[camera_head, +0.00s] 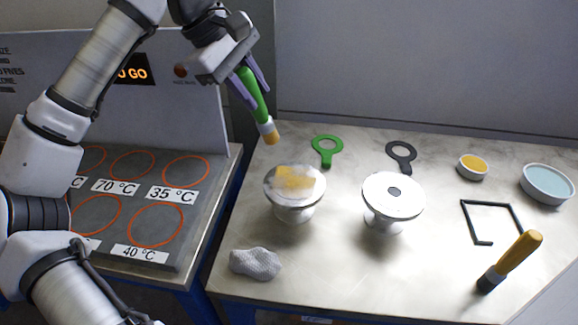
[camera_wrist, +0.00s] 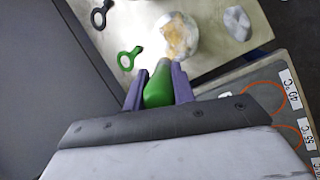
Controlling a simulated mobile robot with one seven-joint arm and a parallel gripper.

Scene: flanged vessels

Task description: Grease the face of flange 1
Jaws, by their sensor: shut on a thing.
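My gripper (camera_head: 252,82) is shut on the green handle of a brush (camera_head: 254,94), raised above the back left of the table. The brush's tip (camera_head: 270,138) points down and looks yellowish. The left flange (camera_head: 278,206) stands upright, with uneven yellow-orange grease (camera_head: 293,178) over part of its face. The brush is behind it and apart from it. The right flange (camera_head: 378,192) has a clean pale face with a dark spot in the centre. I cannot tell which flange is numbered 1. In the wrist view the green handle (camera_wrist: 158,88) sits between the purple fingers, and the greased flange (camera_wrist: 186,50) lies beyond.
A green ring tool (camera_head: 327,148) and a black one (camera_head: 401,153) lie behind the flanges. A yellow bowl (camera_head: 473,167), blue bowl (camera_head: 547,184), bent black frame (camera_head: 487,203) and yellow-handled brush (camera_head: 516,256) are right. A grey cloth (camera_head: 256,263) lies front left.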

